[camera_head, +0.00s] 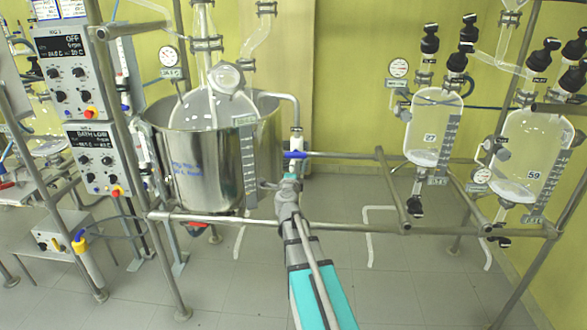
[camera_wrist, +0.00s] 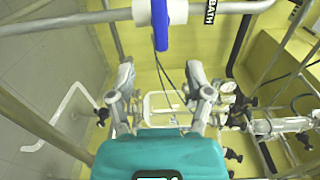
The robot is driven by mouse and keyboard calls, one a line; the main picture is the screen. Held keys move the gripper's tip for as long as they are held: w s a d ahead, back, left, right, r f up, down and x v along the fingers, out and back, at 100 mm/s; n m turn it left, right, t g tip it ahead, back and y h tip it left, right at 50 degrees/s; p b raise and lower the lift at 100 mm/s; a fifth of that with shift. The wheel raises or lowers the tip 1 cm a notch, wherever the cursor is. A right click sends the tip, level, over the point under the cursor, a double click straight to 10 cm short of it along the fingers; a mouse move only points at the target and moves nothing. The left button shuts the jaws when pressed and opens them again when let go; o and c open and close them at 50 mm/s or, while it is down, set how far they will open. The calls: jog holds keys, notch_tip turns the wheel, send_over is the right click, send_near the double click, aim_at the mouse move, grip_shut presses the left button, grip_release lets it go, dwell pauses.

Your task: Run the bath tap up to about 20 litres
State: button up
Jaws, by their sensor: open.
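The bath tap has a blue lever (camera_head: 294,154) on a white valve body (camera_head: 297,142) at the end of a steel pipe. In the wrist view the blue lever (camera_wrist: 161,28) sticks out crosswise to the pipe, beside a black "BATH" label (camera_wrist: 210,12). The steel bath (camera_head: 195,172) stands left of the tap, around a glass vessel, with a graduated strip (camera_head: 248,160) at its right side. The water level cannot be made out. My gripper (camera_head: 289,176) is just below the lever. In the wrist view my gripper (camera_wrist: 158,76) is open and empty, apart from the lever.
A control box (camera_head: 90,158) with a bath display stands at the left; its figures are too small to read surely. A horizontal rail (camera_head: 340,227) crosses under my arm. Two glass vessels, marked 27 (camera_head: 430,135) and 59 (camera_head: 532,170), hang at the right.

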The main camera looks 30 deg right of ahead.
aim_at(295, 156)
jog(key=shift+s+a, duration=0.1)
jog(key=shift+s, duration=0.05)
jog(key=shift+v, duration=1.2)
jog(key=x, duration=1.4)
jog(key=shift+s, duration=0.15)
grip_shut()
